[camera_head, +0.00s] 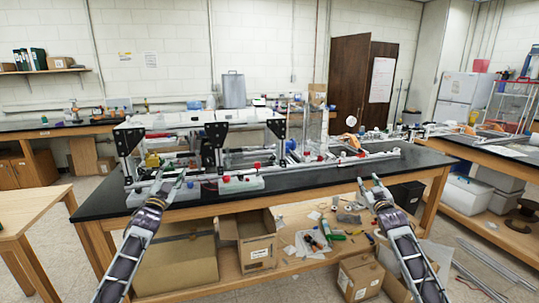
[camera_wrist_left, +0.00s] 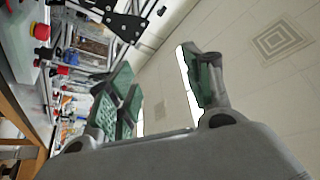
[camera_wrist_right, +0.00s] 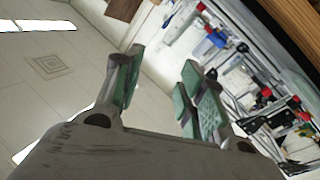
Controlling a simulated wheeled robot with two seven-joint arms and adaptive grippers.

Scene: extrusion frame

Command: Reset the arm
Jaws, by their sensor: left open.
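My left gripper (camera_head: 170,181) is raised in front of the left part of the black bench, its fingers pointing up and away. In the left wrist view its green-padded fingers (camera_wrist_left: 160,92) stand apart with nothing between them. My right gripper (camera_head: 369,184) is raised in front of the right part of the bench. In the right wrist view its fingers (camera_wrist_right: 158,92) are also spread and empty. The extrusion frame (camera_head: 210,146) stands on the bench beyond the left gripper. Whether the left fingertips touch anything cannot be told from the head view.
The black bench top (camera_head: 300,192) runs across in front of me, with equipment along its back. Boxes (camera_head: 256,240) and loose tools sit on its lower shelf. A wooden table (camera_head: 30,205) stands at the left, and another bench (camera_head: 490,150) at the right.

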